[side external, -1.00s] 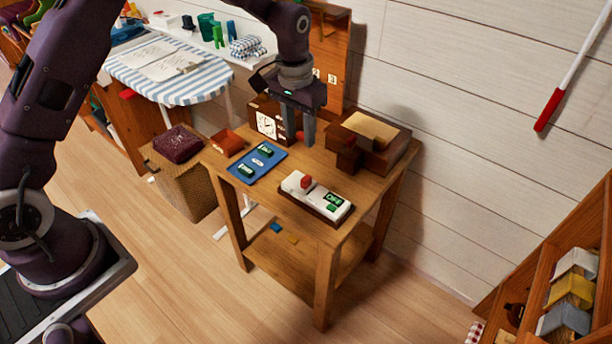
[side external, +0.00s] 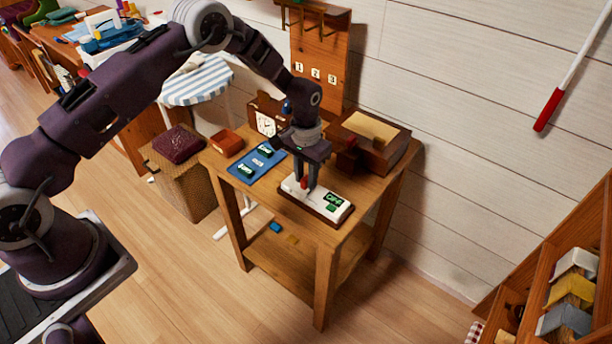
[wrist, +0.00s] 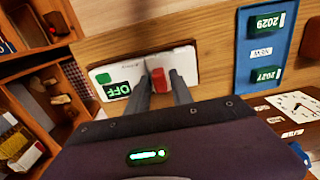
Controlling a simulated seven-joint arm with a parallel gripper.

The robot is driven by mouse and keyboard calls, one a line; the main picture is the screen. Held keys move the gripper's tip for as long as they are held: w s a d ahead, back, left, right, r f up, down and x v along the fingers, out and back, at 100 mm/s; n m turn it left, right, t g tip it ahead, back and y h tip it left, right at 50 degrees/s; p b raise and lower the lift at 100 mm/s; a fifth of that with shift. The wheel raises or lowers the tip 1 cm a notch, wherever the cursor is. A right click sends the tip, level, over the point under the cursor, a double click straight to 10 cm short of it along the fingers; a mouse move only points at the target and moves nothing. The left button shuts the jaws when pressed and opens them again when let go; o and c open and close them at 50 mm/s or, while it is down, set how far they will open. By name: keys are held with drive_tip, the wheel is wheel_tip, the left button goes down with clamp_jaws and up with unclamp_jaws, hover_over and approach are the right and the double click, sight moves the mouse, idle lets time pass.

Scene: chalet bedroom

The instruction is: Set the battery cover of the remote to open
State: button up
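The remote (side external: 325,204) is a white slab on a dark brown base, lying on the small wooden table; it also shows in the wrist view (wrist: 186,61). A red block (wrist: 158,80) stands up from its white top. My gripper (side external: 305,186) points down over the remote, with one finger on each side of the red block. In the wrist view its fingertips (wrist: 160,79) are close to the block's sides; I cannot tell whether they press on it.
A blue tray (side external: 243,176) holds two green batteries marked 2029 and 2027, with a NEW label between. A numbered board (side external: 318,45) rises behind.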

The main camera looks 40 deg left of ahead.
clamp_jaws()
drive_tip(key=shift+a, duration=0.1)
idle(1.1)
